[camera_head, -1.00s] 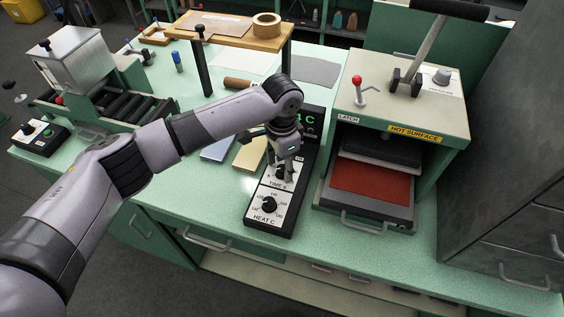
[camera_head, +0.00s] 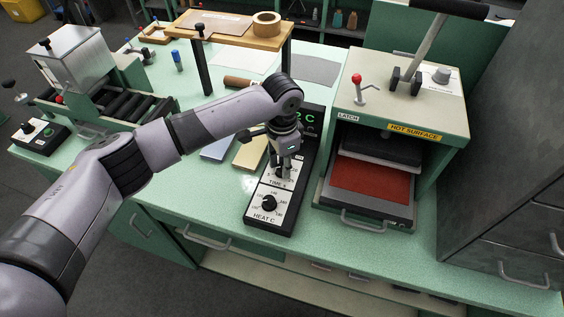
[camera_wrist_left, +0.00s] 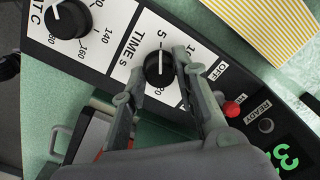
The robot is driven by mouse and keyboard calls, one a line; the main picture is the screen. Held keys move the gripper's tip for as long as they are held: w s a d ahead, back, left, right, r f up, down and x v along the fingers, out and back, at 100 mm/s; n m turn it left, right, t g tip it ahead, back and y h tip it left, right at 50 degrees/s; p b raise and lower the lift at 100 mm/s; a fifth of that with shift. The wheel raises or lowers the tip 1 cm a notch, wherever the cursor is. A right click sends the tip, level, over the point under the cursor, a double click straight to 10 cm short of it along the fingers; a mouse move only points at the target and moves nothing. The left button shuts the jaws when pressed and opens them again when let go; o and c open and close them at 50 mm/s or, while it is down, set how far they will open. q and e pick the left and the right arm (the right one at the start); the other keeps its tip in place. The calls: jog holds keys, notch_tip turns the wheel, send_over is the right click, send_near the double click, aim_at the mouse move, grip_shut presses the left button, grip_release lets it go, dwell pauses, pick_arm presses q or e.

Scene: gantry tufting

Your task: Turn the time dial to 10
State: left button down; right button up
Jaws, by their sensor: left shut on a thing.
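The control box (camera_head: 285,213) stands on the green bench with a time panel above a heat panel. The black time dial (camera_wrist_left: 158,67) sits on the white time panel (camera_wrist_left: 137,48), with the numbers 5 and 20 showing around it; the 10 is partly covered by a finger. A pale mark on the dial seems to face roughly toward 5, but I cannot read it exactly. My left gripper (camera_head: 283,172) reaches down over this panel, its fingers shut on the dial from both sides, also in the left wrist view (camera_wrist_left: 150,74). My right gripper is out of view.
The heat dial (camera_head: 269,203) is just below. A red button (camera_wrist_left: 232,109) and green display (camera_wrist_left: 287,157) lie beyond the fingers. The heat press (camera_head: 402,110), marked hot surface, stands close on the right.

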pick_arm(q)
jog(key=shift+r, duration=0.1)
jog(key=m+p, duration=0.1)
jog(key=m, duration=0.1)
jog(key=shift+r+m+p, duration=0.1)
jog(key=shift+m+p, duration=0.3)
jog(key=m+p, duration=0.1)
jog(key=m, duration=0.1)
jog(key=shift+m, duration=0.3)
jog(key=m, duration=0.3)
jog(key=shift+w+p, duration=0.1)
jog(key=shift+p, duration=0.25)
jog(key=shift+m, duration=1.7)
jog(key=c, duration=1.2)
grip_release()
jog(key=shift+c, duration=0.2)
